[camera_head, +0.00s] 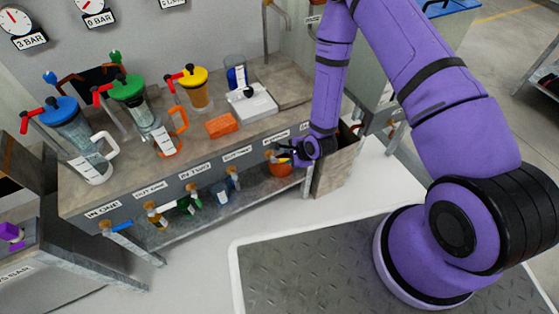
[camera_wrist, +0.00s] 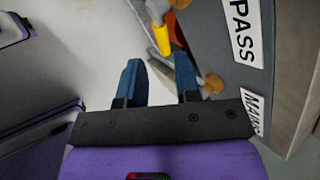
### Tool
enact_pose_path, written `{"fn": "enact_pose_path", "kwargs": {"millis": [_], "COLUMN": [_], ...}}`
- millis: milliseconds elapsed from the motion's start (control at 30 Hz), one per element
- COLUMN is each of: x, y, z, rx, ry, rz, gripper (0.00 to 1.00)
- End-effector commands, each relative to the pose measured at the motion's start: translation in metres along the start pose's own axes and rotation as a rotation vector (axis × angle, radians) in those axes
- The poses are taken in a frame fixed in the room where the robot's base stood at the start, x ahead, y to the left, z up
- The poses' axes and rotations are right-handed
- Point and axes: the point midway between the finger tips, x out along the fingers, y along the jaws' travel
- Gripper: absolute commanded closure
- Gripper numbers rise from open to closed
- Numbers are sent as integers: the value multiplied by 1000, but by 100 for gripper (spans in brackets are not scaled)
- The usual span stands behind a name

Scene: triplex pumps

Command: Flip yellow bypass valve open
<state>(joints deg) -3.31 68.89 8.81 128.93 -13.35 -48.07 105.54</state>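The yellow bypass valve handle (camera_wrist: 161,38) shows in the wrist view below a brass fitting, beside a white label ending in "PASS" (camera_wrist: 242,32). My gripper (camera_wrist: 158,62) is open, with its two blue fingers apart. The yellow handle's end lies just ahead of the gap between the fingertips; I cannot tell whether they touch. In the head view my gripper (camera_head: 290,157) is at the bench's front, right at the bypass valve (camera_head: 270,155). The gripper and wrist partly hide the valve there.
Other valves, with blue (camera_head: 122,227), brown and green parts, line the bench front (camera_head: 82,217) to the left. Pitchers and an orange sponge (camera_head: 221,125) stand on top. In the wrist view a "MAIN" label (camera_wrist: 254,112) and another brass fitting (camera_wrist: 213,83) are close to the right finger.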

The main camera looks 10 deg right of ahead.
Motion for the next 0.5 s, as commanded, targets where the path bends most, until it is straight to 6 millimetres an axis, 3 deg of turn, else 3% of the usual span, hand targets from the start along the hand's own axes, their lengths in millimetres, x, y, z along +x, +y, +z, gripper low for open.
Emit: {"fn": "enact_pose_path", "kwargs": {"millis": [300, 500], "x": [57, 81], "y": [1, 0], "z": [0, 0], "rx": [-5, -4], "ry": [0, 0], "rz": [1, 0], "gripper": [70, 70]}}
